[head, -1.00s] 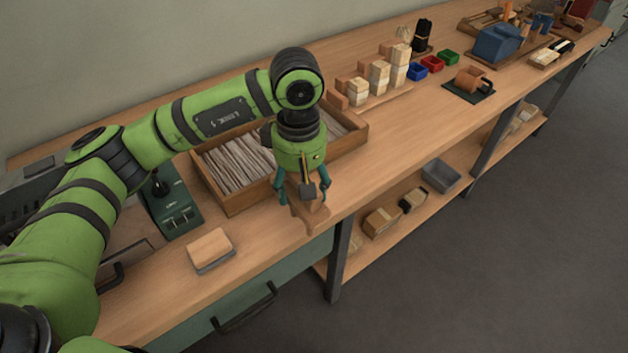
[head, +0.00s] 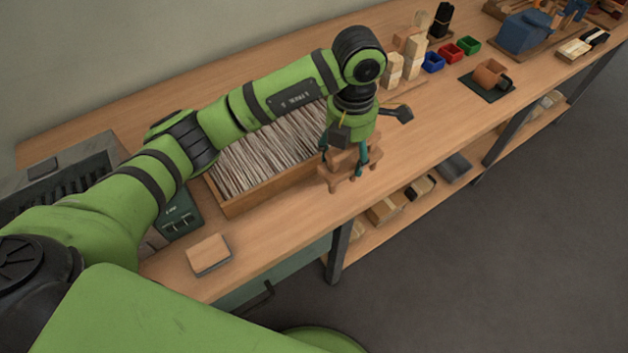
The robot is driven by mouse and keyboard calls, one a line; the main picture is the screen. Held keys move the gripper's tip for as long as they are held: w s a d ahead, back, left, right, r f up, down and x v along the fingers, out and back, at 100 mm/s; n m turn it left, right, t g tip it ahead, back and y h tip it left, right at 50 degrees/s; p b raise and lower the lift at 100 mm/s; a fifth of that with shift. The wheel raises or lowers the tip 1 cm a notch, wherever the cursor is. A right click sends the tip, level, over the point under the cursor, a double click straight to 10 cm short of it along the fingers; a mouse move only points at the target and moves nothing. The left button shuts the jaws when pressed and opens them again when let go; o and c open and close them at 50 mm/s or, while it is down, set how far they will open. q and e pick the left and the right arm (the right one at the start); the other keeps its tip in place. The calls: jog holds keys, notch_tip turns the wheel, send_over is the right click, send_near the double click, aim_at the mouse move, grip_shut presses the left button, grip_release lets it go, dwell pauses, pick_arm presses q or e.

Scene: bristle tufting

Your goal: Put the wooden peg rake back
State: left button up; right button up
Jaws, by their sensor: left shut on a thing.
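The wooden peg rake (head: 352,176) is a small light-brown wooden piece with short pegs pointing down. It is in the head view at the bench's front edge, just right of the wooden tray of sticks. My left gripper (head: 345,160) comes down from above and is shut on it. The fingers hide part of its upper side. I cannot tell whether the pegs touch the bench top or hang just above it. My right gripper is not in view.
The wooden tray (head: 262,198) full of thin grey sticks lies left of the gripper. A wood-topped block (head: 208,253) sits near the front edge. Stacked wooden blocks (head: 413,57), blue, red and green bins (head: 452,51) and a dark pad (head: 487,88) stand farther right. Bench between is clear.

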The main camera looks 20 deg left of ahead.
pick_arm(q)
jog(key=s+a+f+p, duration=0.1)
jog(key=a+f, duration=0.1)
jog(key=s+a+f+p, duration=0.1)
jog(key=f, duration=0.2)
jog(key=s+a+f+p, duration=0.1)
jog(key=s+a+f, duration=0.1)
jog(key=shift+a+f, duration=0.35)
jog(key=shift+f, duration=0.2)
jog(key=shift+f, duration=0.1)
jog(key=o, duration=1.3)
